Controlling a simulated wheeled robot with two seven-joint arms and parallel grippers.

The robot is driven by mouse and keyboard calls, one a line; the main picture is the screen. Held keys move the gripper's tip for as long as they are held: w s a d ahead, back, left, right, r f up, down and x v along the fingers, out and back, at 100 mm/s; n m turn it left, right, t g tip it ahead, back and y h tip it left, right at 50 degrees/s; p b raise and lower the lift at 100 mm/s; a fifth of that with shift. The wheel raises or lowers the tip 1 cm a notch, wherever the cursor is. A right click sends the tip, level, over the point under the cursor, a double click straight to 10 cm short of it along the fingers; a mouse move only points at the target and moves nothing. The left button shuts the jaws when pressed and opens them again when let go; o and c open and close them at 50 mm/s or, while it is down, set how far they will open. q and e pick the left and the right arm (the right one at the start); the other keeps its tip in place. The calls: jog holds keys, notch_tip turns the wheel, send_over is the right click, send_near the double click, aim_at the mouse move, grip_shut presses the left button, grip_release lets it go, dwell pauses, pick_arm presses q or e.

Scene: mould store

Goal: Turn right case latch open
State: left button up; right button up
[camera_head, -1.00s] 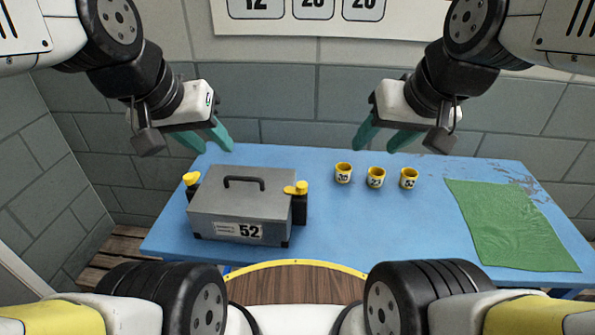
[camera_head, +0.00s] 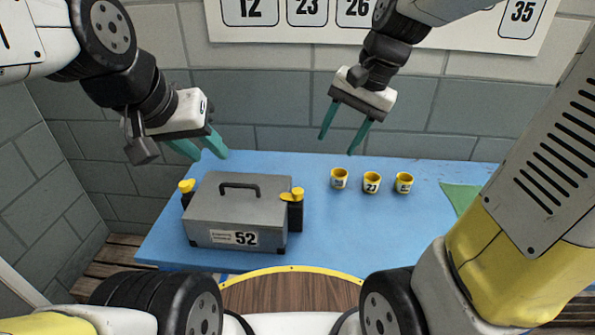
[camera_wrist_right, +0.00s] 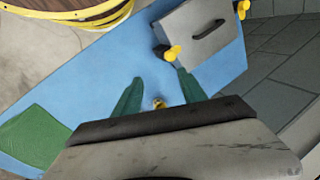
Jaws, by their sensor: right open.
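The grey case (camera_head: 232,207), marked 52, stands on the blue table with its handle on top. Its right latch (camera_head: 297,195) has a yellow knob with a lever pointing left, on a black body at the case's right side. The right latch (camera_wrist_right: 173,53) also shows in the right wrist view, beyond the fingertips. The left latch (camera_head: 187,186) has a yellow knob too. My right gripper (camera_head: 338,145) is open and empty, above and behind the case to the right, clear of the latch. My left gripper (camera_head: 205,157) is open and empty, above the case's back left.
Three yellow cups (camera_head: 371,182) stand in a row right of the case. A green cloth (camera_head: 458,196) lies further right, partly hidden by my right arm. The blue table (camera_head: 325,235) is bare between case and cups. A wall is close behind.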

aim_at(298, 190)
jog(key=w+a+f+m+g, duration=0.45)
jog(key=w+f, duration=0.35)
jog(key=f, duration=0.3)
jog(key=shift+m, duration=0.55)
jog(key=x, duration=0.4)
jog(key=a+x, duration=0.1)
jog(key=x, duration=0.3)
jog(key=shift+r, duration=0.1)
jog(key=shift+w, duration=0.1)
jog(key=shift+c, duration=0.4)
grip_shut()
